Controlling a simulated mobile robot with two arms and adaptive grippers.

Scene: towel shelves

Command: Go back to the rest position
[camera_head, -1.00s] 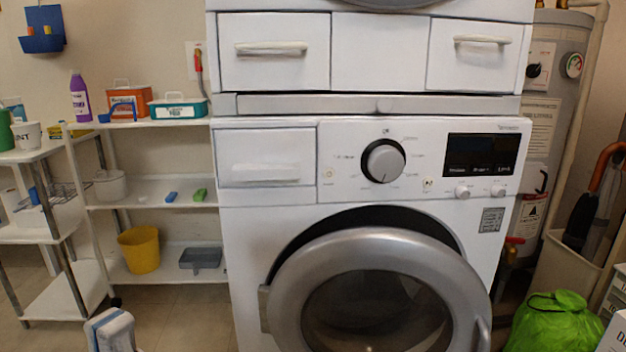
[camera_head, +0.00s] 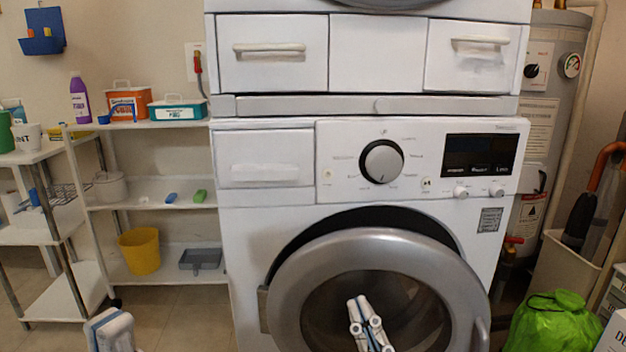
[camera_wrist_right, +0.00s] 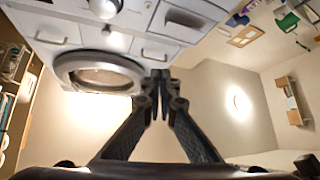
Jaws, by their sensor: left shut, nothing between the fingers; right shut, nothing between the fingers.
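My left gripper is cut off by the bottom edge of the head view, and only the white arm part (camera_head: 110,330) above it shows at the lower left. My right gripper (camera_head: 358,300) is in front of the washing machine's round door (camera_head: 290,290), shut and empty. In the right wrist view its two dark fingers (camera_wrist_right: 156,82) meet at the tips with nothing between them. The washing machine (camera_head: 245,215) stands in the middle of the head view, and its door is ajar. The door also shows in the right wrist view (camera_wrist_right: 65,65).
White shelves (camera_head: 140,205) on the left hold a yellow bucket (camera_head: 139,251), a grey tray (camera_head: 200,259) and boxes. A green bag (camera_head: 550,322) sits at the lower right, near a grey water heater (camera_head: 548,90). Some floor is bare at the lower left.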

